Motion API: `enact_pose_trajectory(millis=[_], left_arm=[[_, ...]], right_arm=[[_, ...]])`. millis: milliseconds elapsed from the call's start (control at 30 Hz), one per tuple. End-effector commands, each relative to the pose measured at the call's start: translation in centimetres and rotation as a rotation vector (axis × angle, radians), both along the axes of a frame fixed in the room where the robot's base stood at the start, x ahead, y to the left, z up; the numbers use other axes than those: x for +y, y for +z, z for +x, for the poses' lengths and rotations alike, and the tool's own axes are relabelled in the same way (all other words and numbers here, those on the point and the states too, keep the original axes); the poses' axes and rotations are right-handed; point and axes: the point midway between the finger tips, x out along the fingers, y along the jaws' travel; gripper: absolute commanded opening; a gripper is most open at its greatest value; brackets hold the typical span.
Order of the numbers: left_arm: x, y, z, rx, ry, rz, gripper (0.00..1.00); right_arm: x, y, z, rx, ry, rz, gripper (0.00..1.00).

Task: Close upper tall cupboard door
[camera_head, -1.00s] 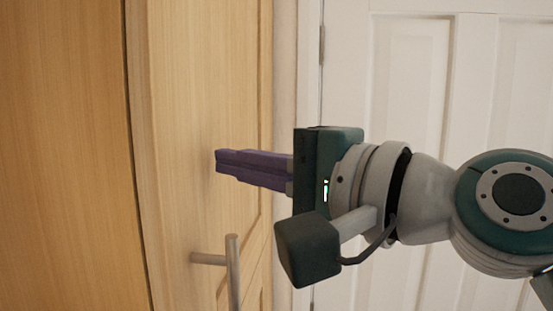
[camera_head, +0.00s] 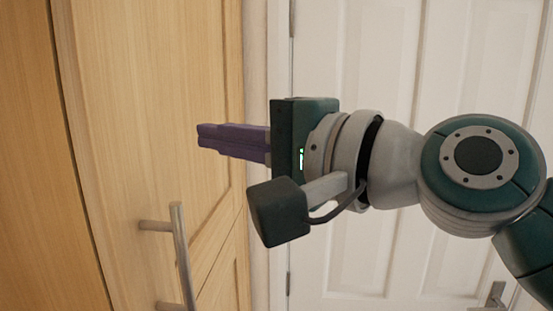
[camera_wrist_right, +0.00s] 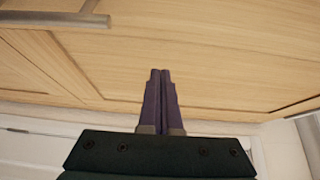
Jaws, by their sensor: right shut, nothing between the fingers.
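The tall cupboard door (camera_head: 130,110) is light wood with a recessed panel and fills the left-centre of the head view. Its steel bar handle (camera_head: 181,250) shows below my right gripper, and again at the upper left of the right wrist view (camera_wrist_right: 55,18). My right gripper (camera_head: 200,136) has purple fingers, shut and empty, pointing left at the door's face. In the right wrist view the closed fingertips (camera_wrist_right: 160,72) lie over the door's wood; whether they touch it I cannot tell. How far the door stands open is unclear. My left gripper is out of view.
A dark seam separates the door from another wood surface (camera_head: 30,150) at the far left. A white panelled door (camera_head: 380,50) with a metal handle (camera_head: 494,295) stands behind my right arm. A pale frame strip (camera_head: 258,60) lies between the two doors.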

Motion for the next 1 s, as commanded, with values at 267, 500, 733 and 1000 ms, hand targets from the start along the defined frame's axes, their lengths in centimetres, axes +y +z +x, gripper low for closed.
enact_pose_trajectory(millis=[267, 500, 733, 1000], left_arm=[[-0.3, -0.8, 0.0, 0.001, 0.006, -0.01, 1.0], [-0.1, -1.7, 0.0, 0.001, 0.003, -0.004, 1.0], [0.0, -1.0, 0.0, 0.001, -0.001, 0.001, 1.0], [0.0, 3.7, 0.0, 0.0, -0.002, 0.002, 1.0]], right_arm=[[-1.2, -0.2, -5.3, 0.0, -0.003, 0.004, 0.0], [-1.9, -0.2, -8.6, -0.001, -0.003, 0.003, 0.0], [-3.1, -1.2, -9.8, -0.023, -0.031, -0.1, 0.0], [-14.4, -12.2, -15.2, -0.067, -0.009, -1.001, 0.0]])
